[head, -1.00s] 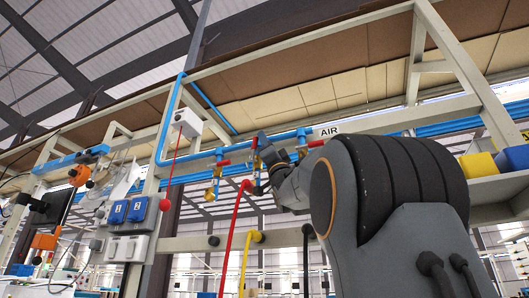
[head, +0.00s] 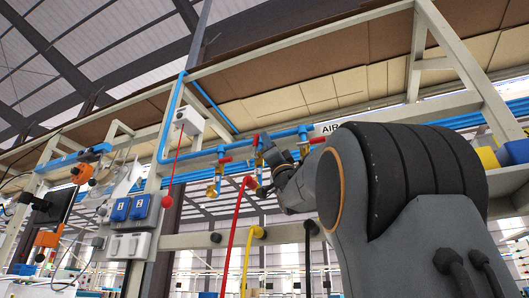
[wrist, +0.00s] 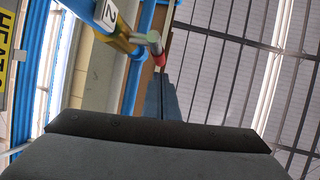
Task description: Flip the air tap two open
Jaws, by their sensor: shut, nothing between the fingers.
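In the head view several brass taps with red handles hang from a blue air pipe (head: 238,146) under an AIR sign. The middle tap's red handle (head: 256,139) points up beside my gripper (head: 265,158); the left tap's handle (head: 225,160) lies sideways. In the wrist view a tap with a label "2" (wrist: 110,14) has a silver lever with a red end (wrist: 159,59). My gripper's narrow blue-grey fingers (wrist: 160,92) are shut and empty, their tips right by the red end. I cannot tell whether they touch.
A red hose (head: 233,225) and a yellow hose (head: 247,262) hang below the taps. Blue socket boxes (head: 130,208) are on the post at left. A yellow HEAT sign (wrist: 5,55) stands at the wrist view's left edge. Blue and yellow bins (head: 512,152) sit at right.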

